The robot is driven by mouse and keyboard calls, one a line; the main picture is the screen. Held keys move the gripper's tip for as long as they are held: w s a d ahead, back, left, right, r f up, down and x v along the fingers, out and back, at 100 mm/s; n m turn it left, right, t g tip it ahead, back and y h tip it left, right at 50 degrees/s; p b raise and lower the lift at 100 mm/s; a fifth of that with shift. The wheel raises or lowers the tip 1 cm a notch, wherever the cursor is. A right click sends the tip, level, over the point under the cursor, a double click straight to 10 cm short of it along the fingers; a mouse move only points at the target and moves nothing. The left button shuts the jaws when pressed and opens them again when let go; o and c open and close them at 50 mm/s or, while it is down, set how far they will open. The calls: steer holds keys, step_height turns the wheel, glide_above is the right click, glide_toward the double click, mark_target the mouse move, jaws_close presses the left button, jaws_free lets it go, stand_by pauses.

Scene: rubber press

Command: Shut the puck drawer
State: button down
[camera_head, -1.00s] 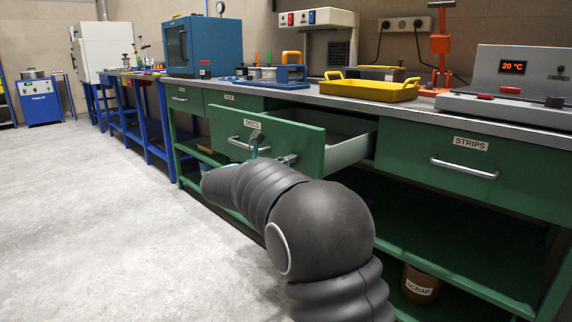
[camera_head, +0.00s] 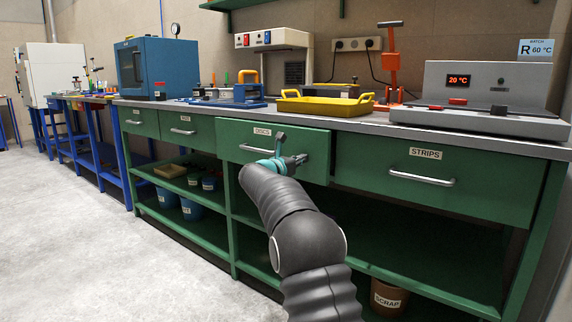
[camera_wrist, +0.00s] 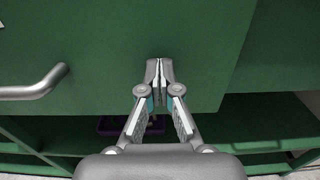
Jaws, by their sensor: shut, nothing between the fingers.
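The puck drawer is the green drawer labelled DISCS (camera_head: 232,135) in the middle of the bench. Its front looks slightly proud of the neighbouring drawer fronts, and its inside no longer shows. My gripper (camera_wrist: 160,70) is shut and empty, with its fingertips at the drawer front, right of the bar handle (camera_wrist: 35,86). They look to be touching the green panel or very close to it. In the head view my gripper (camera_head: 290,160) partly hides the right end of that handle.
The STRIPS drawer (camera_head: 480,192) is right of it, shut. Two shut drawers (camera_head: 186,127) are to the left. A yellow tray (camera_head: 325,105) and a grey heated unit (camera_head: 485,85) stand on the worktop. Below are open shelves with a SCRAP bin (camera_head: 388,298). The floor at left is clear.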

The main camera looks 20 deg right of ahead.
mark_target(309, 155)
steer(key=x, duration=0.4)
steer(key=shift+d, duration=0.1)
steer(key=shift+r, duration=0.1)
steer(key=shift+d+r, duration=0.1)
steer(key=shift+d, duration=0.05)
